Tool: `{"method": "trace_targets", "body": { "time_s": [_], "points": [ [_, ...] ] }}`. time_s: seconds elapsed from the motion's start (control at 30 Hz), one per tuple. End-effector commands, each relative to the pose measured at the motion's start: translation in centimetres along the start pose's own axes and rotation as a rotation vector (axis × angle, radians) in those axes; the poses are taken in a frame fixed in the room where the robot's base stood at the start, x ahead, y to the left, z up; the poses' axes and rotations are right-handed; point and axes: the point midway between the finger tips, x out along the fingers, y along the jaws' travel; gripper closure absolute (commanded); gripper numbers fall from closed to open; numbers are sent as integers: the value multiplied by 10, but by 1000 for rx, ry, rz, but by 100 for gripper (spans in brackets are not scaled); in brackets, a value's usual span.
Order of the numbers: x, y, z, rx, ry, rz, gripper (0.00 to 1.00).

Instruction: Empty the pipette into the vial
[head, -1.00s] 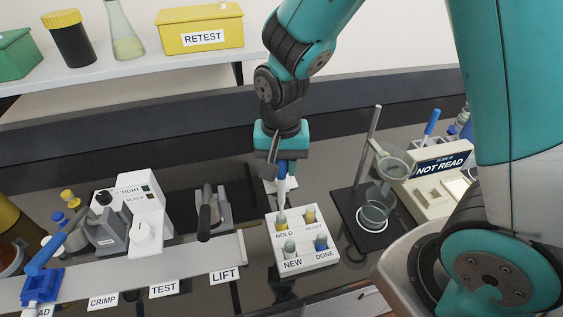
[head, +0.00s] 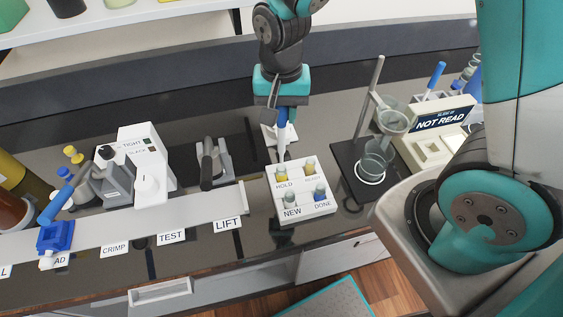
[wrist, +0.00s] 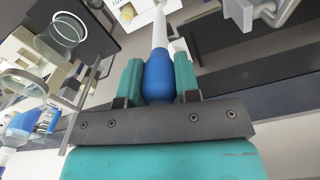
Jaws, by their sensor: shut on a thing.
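My gripper (head: 284,108) is shut on the blue bulb of the pipette (head: 283,132), which hangs nearly upright with its pale tip down. In the wrist view the blue bulb (wrist: 158,78) sits between the two teal fingers, and the white stem runs toward the top edge. The tip is at or just above the vial in the HOLD place (head: 282,174) of the white rack (head: 304,211); I cannot tell whether it is inside the mouth. Other vials stand at READY (head: 310,168), NEW (head: 289,199) and DONE (head: 319,192). The liquid in the pipette cannot be made out.
A beaker (head: 376,160) and a glass cup on a stand (head: 392,119) are right of the rack. A NOT READ box (head: 440,119) lies farther right. The white test device (head: 147,165) and a lever press (head: 213,165) stand to the left.

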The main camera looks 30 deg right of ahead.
Motion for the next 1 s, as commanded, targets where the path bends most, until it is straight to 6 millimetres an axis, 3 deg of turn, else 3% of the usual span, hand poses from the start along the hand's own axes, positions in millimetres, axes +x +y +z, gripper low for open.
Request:
{"method": "trace_targets", "body": {
  "time_s": [0.07, 0.47, 0.8, 1.0],
  "points": [
    [-10, 0, 0, 0, 0, 0, 96],
    [-10, 0, 0, 0, 0, 0, 96],
    [-47, 0, 0, 0, 0, 0, 96],
    [-49, 0, 0, 0, 0, 0, 96]
  ]
}}
